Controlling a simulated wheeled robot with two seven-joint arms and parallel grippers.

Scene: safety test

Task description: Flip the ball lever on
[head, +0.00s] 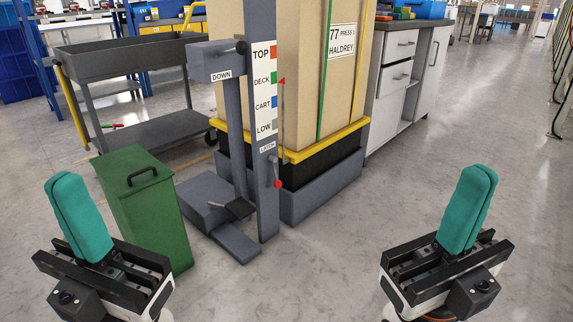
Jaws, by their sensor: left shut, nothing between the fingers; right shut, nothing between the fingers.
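A short lever with a red ball (277,184) hangs downward beside the LATCH label. A black ball knob (242,47) sticks out near the top, above a DOWN label. I cannot tell from the view which one is the task's ball lever. My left gripper (66,180) is at the lower left, its teal fingers shut and empty. My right gripper (482,175) is at the lower right, also shut and empty. Both are apart from the post.
A green bin (146,212) with a black handle stands between my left gripper and the post. A tall cardboard box (300,95) stands behind. A grey cart (140,65) is at the left, white cabinets (400,85) behind right.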

